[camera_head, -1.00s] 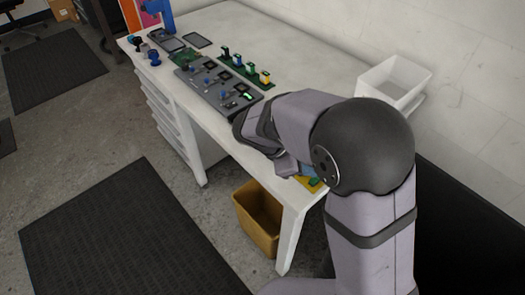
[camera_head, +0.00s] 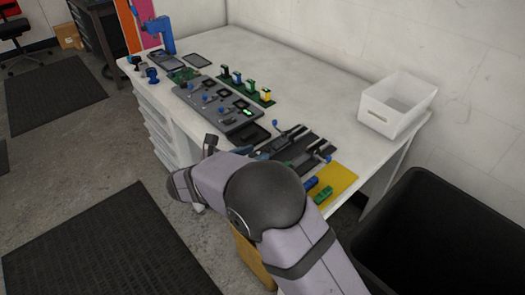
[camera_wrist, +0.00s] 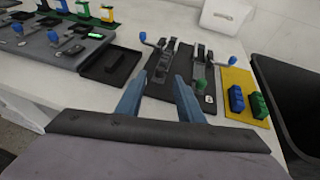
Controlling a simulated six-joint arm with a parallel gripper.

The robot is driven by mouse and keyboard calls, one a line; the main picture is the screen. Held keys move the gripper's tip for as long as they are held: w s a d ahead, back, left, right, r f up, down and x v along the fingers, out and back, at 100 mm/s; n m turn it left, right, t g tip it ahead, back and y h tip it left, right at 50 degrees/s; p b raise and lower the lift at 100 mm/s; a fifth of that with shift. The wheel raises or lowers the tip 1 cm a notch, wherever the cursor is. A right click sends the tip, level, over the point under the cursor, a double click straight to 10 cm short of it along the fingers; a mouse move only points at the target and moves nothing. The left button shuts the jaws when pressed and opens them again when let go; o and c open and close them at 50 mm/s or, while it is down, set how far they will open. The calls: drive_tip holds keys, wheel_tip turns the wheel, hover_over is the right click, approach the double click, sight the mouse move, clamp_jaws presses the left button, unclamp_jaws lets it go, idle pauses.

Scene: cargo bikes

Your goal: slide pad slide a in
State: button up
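A dark slide pad (camera_wrist: 178,82) lies on the white table, with two grey metal slides mounted side by side. The left slide (camera_wrist: 163,60) has a blue-knobbed lever reaching left. The right slide (camera_wrist: 203,68) has a blue knob to its upper right, and a green knob shows near its lower end. I cannot tell which slide is a. The pad also shows in the head view (camera_head: 297,150), partly behind my arm. My gripper (camera_wrist: 159,80) is open and empty, its two blue fingers apart above the pad's near edge. Its fingertips are not clear in the head view.
A yellow mat (camera_head: 340,182) with blue and green blocks lies right of the pad. A small black tray (camera_wrist: 108,66) and a grey knobbed panel (camera_head: 215,104) are to the left. A white bin (camera_head: 395,112) stands behind; a large black bin (camera_head: 440,230) is beyond the table's right end.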

drive_tip(key=shift+x, duration=2.45)
clamp_jaws()
